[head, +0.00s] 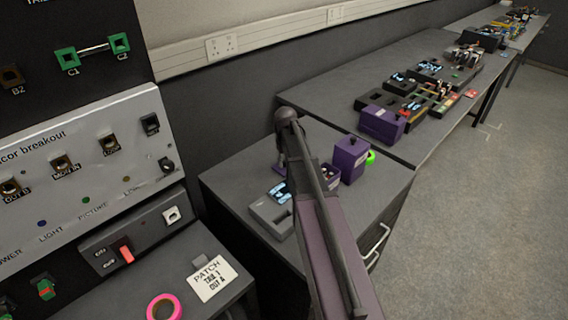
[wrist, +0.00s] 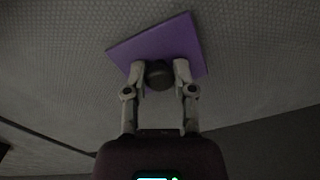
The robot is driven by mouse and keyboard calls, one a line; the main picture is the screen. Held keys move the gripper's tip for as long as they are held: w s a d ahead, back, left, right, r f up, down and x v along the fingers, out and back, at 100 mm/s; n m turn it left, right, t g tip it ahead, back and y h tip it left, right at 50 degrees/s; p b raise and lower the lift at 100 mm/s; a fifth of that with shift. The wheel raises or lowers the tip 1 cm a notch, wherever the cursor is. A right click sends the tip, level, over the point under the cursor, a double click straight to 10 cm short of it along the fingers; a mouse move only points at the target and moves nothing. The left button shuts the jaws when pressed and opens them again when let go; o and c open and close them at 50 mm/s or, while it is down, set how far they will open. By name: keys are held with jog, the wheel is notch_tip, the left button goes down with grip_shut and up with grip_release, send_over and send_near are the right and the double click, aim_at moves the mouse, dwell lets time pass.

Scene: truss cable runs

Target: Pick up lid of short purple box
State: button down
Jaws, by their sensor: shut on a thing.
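The purple lid (wrist: 165,42) is a flat square plate with a dark round knob (wrist: 159,75). My gripper (wrist: 158,76) is shut on that knob in the wrist view, with one finger on each side. In the head view, my gripper (head: 281,158) is at the back left of the grey cabinet top, with a sliver of the purple lid (head: 280,169) below it. A short purple box (head: 328,178) shows partly behind my arm, right of the gripper, and looks open at the top. I cannot tell how high the lid is above the surface.
Another purple box (head: 382,123) and several trays stand on the far bench (head: 330,86). A wall rises behind.

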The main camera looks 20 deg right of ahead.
jog(key=shift+r+p, duration=4.5)
jog(key=shift+r, duration=0.2)
notch_tip(320, 180, up, 15)
jog(key=p, duration=1.5)
jog(key=shift+r, duration=0.15)
